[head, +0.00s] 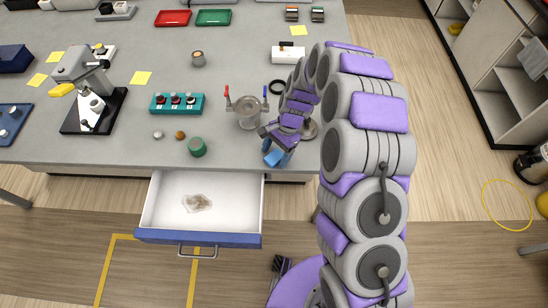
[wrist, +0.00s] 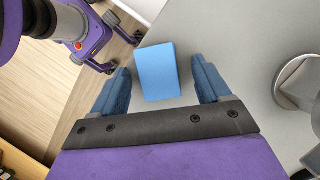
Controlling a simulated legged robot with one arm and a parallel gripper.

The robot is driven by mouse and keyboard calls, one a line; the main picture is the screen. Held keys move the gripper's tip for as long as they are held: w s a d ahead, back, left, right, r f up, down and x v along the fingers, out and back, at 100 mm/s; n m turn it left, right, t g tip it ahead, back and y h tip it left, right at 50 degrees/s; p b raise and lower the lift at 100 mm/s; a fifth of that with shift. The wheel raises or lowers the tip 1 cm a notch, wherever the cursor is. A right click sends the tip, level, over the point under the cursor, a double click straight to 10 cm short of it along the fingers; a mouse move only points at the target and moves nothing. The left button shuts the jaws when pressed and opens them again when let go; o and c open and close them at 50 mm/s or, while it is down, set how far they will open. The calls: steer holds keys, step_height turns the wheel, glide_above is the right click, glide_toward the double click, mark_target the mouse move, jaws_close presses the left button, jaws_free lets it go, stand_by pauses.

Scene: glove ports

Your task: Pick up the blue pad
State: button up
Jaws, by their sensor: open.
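The blue pad (wrist: 158,72) is a light blue block in the wrist view, lying on the grey bench (wrist: 215,35) close to its edge. My gripper (wrist: 163,80) is open, with one dark blue finger on each side of the pad and a visible gap to both. The pad's near end lies between the fingertips. In the head view my gripper (head: 279,153) is over the bench's front edge, and blue shows at its end. I cannot tell there how much of that blue is pad and how much is finger.
A metal pot with red and blue handles (head: 248,111) stands left of my arm. A round metal base (wrist: 300,82) is right of my gripper. An open white drawer (head: 205,200) juts out below the bench. A green cylinder (head: 197,147) stands near the edge.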

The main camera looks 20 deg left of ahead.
mark_target(271, 161)
steer(key=shift+s, duration=0.1)
steer(key=c, duration=1.2)
steer(key=shift+r, duration=0.55)
steer(key=r, duration=0.2)
steer(key=shift+s+d+r+p, duration=0.2)
steer(key=shift+r+p, duration=0.1)
steer(key=shift+p, duration=0.1)
steer(key=s+d+r+p, duration=0.1)
steer(key=s+d, duration=0.7)
steer(key=s, duration=0.5)
steer(key=shift+r, duration=0.15)
